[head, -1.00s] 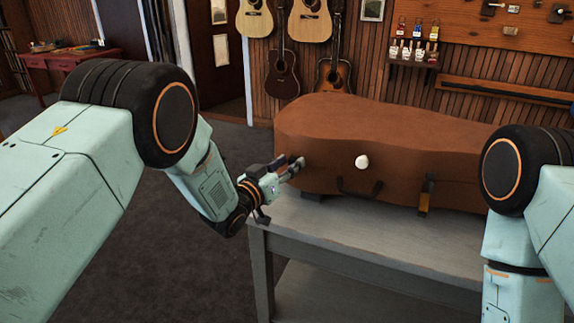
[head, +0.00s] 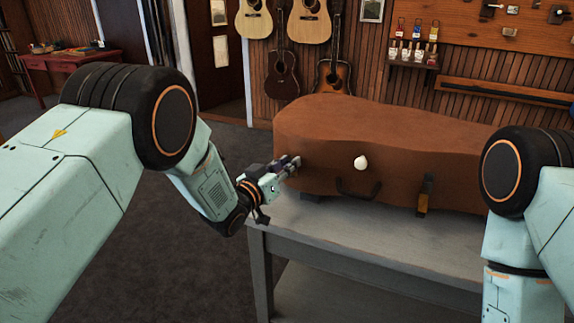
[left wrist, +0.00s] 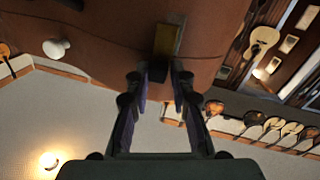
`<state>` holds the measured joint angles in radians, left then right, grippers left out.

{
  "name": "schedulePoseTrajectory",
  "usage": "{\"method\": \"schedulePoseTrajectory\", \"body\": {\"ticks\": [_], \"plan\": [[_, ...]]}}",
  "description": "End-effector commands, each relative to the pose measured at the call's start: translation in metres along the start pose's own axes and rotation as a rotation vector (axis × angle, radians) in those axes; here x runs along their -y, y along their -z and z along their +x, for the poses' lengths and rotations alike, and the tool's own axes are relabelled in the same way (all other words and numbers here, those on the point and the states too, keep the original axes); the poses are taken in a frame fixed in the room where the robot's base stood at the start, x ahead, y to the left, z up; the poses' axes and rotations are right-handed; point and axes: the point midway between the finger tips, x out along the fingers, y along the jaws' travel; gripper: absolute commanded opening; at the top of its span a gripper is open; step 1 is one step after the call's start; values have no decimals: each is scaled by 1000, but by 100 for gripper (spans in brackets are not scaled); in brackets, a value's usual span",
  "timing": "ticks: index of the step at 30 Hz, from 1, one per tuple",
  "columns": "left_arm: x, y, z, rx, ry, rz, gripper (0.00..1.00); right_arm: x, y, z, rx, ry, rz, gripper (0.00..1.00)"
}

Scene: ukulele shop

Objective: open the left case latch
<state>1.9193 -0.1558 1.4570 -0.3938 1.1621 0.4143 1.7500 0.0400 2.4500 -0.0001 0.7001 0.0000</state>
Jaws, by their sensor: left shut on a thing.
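The brown instrument case (head: 390,135) lies on a grey bench. My left gripper (head: 293,163) is at the left end of its front face, and it hides the left latch in the head view. In the left wrist view, the brass-coloured left latch (left wrist: 167,42) stands out from the brown case (left wrist: 100,25). The fingers of my left gripper (left wrist: 160,75) are closed on the latch's near end. The other latch (head: 425,192) is on the front face to the right. My right gripper is out of view.
A dark handle (head: 358,193) and a white knob (head: 361,162) are on the case front between the latches. The grey bench top (head: 340,232) is bare in front of the case. Guitars (head: 282,72) hang on the back wall. Open floor is at left.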

Motion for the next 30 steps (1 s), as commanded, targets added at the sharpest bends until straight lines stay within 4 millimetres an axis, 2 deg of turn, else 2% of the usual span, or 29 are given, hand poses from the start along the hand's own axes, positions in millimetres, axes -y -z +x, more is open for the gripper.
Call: {"method": "schedulePoseTrajectory", "body": {"ticks": [5,30], "plan": [[-3,-5,-1,-33,-17,10,0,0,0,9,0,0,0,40],[-5,-23,-16,-432,-100,89,0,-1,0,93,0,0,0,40]]}}
